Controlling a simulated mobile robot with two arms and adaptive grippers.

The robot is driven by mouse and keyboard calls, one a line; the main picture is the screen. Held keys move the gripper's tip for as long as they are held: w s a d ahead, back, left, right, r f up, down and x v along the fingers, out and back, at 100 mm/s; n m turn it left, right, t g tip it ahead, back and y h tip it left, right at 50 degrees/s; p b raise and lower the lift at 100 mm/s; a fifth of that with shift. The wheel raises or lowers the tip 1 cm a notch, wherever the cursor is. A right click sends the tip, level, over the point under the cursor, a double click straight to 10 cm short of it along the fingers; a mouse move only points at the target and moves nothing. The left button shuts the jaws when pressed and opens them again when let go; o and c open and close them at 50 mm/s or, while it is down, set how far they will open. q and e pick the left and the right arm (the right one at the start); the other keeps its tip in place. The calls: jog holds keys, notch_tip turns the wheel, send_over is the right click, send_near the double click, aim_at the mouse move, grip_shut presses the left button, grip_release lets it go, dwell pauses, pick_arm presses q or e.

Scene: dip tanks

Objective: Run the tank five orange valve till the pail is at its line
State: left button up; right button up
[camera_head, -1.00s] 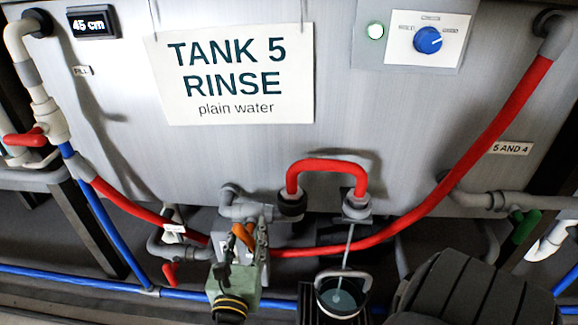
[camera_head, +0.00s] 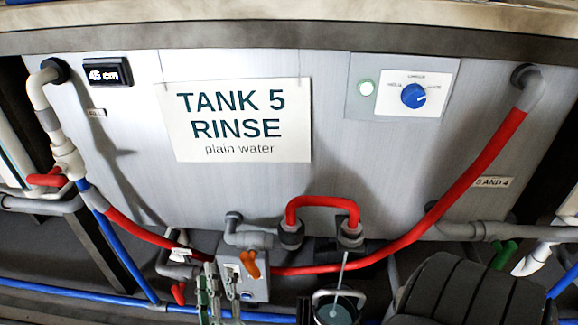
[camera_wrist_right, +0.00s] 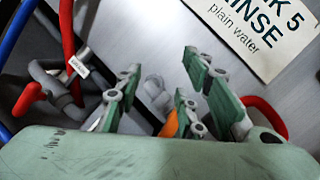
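The orange valve handle (camera_head: 250,263) stands on a grey block below the tank five sign. It slants and also shows in the right wrist view (camera_wrist_right: 169,125). My right gripper (camera_head: 219,272) is just left of the handle and in front of the block, apart from it in the head view. Its green-padded fingers (camera_wrist_right: 165,85) are spread, with nothing between their pads that I can tell is held. A thin stream falls from the grey spout (camera_head: 350,235) into the pail (camera_head: 318,304). Water shows in the pail; its line cannot be made out. My left gripper is out of view.
A red pipe (camera_head: 470,180) sweeps across the tank front. A red-handled valve (camera_head: 178,292) is left of the gripper, and a green-handled one (camera_head: 503,253) far right. A blue knob (camera_head: 413,95) and level display (camera_head: 107,73) are higher up.

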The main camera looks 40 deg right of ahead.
jog(key=s+a+f+n+g+y+p, duration=0.1)
jog(key=a+f+n+y+p, duration=0.25)
jog(key=n+y+p, duration=0.55)
jog(key=s+a+f+n+g+y+p, duration=0.1)
jog(key=s+a+f+n+y+p, duration=0.15)
jog(key=f+n+p, duration=0.65)
jog(key=s+d+f+n+g+p, duration=0.3)
jog(key=s+n, duration=0.4)
jog(key=s, duration=0.3)
jog(key=s+d+f+n+g+p, duration=0.2)
jog(key=s+n+g+p, duration=0.4)
jog(key=s, duration=0.4)
jog(key=shift+d+f+n+g+p, duration=0.3)
jog(key=shift+d+f+n+g, duration=0.15)
jog(key=shift+f+n, duration=0.35)
jog(key=shift+s, duration=0.1)
